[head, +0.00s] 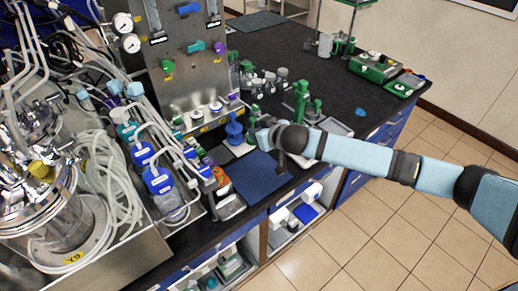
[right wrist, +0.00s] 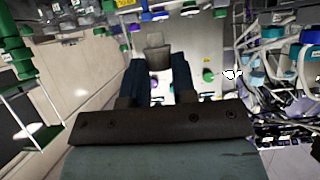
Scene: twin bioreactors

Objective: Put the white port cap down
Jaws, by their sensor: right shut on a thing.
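My right gripper (head: 262,137) reaches in from the right over the bench, just right of a blue knobbed piece (head: 234,132) and behind the blue mat. In the right wrist view its two dark fingers (right wrist: 158,80) are closed on a pale grey piece (right wrist: 155,55), which seems to be the white port cap in shadow. The cap is hidden by my gripper in the head view. Whether it touches anything below cannot be told. My left gripper is not in view.
A blue mat (head: 262,180) lies bare at the bench's front edge. A steel panel (head: 190,55) with coloured valves stands behind. Bottles and tubing of the bioreactor (head: 60,215) crowd the left. Green-topped pieces (head: 302,100) stand behind my right arm. The dark bench (head: 330,75) has free room farther back.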

